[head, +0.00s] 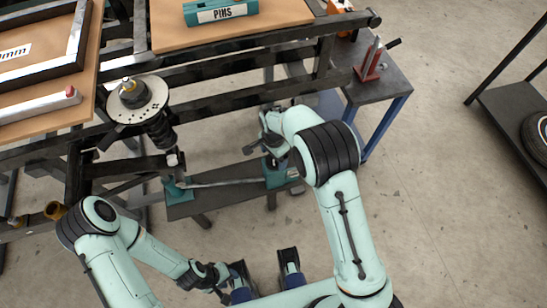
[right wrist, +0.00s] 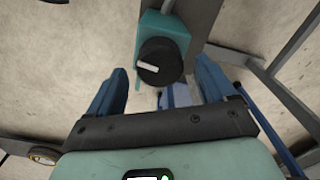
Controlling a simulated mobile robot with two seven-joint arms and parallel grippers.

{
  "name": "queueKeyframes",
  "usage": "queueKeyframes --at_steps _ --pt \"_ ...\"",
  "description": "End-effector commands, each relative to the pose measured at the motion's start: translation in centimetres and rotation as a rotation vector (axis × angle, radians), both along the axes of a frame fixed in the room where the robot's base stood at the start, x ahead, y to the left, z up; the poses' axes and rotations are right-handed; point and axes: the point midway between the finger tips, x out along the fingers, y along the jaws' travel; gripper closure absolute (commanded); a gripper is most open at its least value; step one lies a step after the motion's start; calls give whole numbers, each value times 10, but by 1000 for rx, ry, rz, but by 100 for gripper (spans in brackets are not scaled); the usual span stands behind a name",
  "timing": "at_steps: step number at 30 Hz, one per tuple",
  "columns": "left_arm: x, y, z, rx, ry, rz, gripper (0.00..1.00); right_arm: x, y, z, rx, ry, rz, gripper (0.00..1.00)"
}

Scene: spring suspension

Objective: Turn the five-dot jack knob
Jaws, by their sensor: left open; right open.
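A round black knob with a white pointer bar (right wrist: 160,62) sits on a teal jack housing (right wrist: 168,27) in the right wrist view. I see no dots there. My right gripper (right wrist: 161,84) is open and empty, its blue fingers on either side of the knob and apart from it. In the head view a teal housing (head: 276,177) stands at the right end of a low dark bench, partly hidden by my right wrist. Another teal housing (head: 177,189) stands at its left end. My left gripper (head: 265,266) appears open and empty over the floor, near the bottom.
A dark frame with wooden boards spans the back, carrying a teal PINS box (head: 220,12). A small blue-legged table (head: 380,87) holds a red stand (head: 371,62).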

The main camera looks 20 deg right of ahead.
Motion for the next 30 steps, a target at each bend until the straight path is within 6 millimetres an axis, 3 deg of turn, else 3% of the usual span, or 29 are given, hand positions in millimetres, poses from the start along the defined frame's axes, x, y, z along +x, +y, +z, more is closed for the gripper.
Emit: queueKeyframes --at_steps 6,13,19,30 --pt "-2 0 6 -1 8 -2 57 1 1 55 2 -6 1 16" --pt "-3 0 10 -1 14 -3 57 1 0 93 2 -4 0 16" --pt "-3 0 11 -2 16 -3 57 0 0 105 0 -1 0 16" --pt "-4 0 11 -2 17 -3 57 -1 -1 105 1 0 27 16"
